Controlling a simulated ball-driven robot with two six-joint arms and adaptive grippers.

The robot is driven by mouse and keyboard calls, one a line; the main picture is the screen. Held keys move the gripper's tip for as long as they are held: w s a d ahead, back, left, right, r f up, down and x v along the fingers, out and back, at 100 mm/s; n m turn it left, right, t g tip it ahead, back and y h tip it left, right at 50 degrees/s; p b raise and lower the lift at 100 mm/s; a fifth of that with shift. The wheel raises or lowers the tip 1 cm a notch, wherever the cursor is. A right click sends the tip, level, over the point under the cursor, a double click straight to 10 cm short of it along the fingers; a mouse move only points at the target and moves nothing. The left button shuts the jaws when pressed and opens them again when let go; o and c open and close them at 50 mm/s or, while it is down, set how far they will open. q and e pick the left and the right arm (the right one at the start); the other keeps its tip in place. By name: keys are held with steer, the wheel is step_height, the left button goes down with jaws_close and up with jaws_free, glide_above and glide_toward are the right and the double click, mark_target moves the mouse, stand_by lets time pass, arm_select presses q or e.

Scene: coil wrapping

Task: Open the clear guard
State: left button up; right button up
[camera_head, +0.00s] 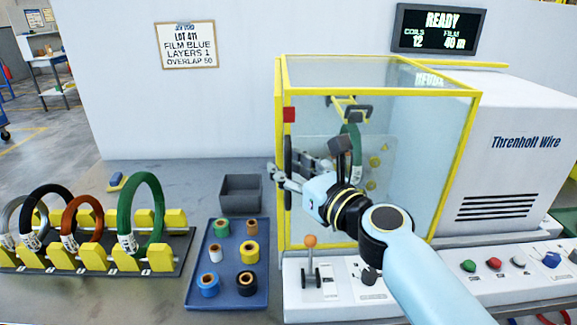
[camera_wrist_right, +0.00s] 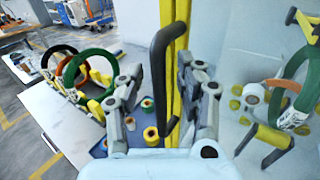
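The clear guard (camera_head: 379,91) is a box of transparent panels in a yellow frame, standing closed on the machine. Its black upright bar handle (camera_head: 288,158) is at the left front edge. My right gripper (camera_head: 280,178) is at this handle. In the right wrist view, the handle (camera_wrist_right: 159,75) stands between the two spread fingers of my right gripper (camera_wrist_right: 165,92), with gaps visible on both sides. A green coil (camera_head: 352,140) shows behind the clear panel and in the right wrist view (camera_wrist_right: 296,92). My left gripper is out of view.
A rack (camera_head: 175,262) with several coils stands at left. A blue tray (camera_head: 225,292) of tape rolls and a grey bin (camera_head: 240,193) lie left of the guard. An orange-knobbed lever (camera_head: 310,241) stands below my right gripper. The display (camera_head: 437,27) reads READY.

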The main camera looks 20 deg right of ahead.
jaws_close()
steer(key=shift+f, duration=0.1)
stand_by(0.6)
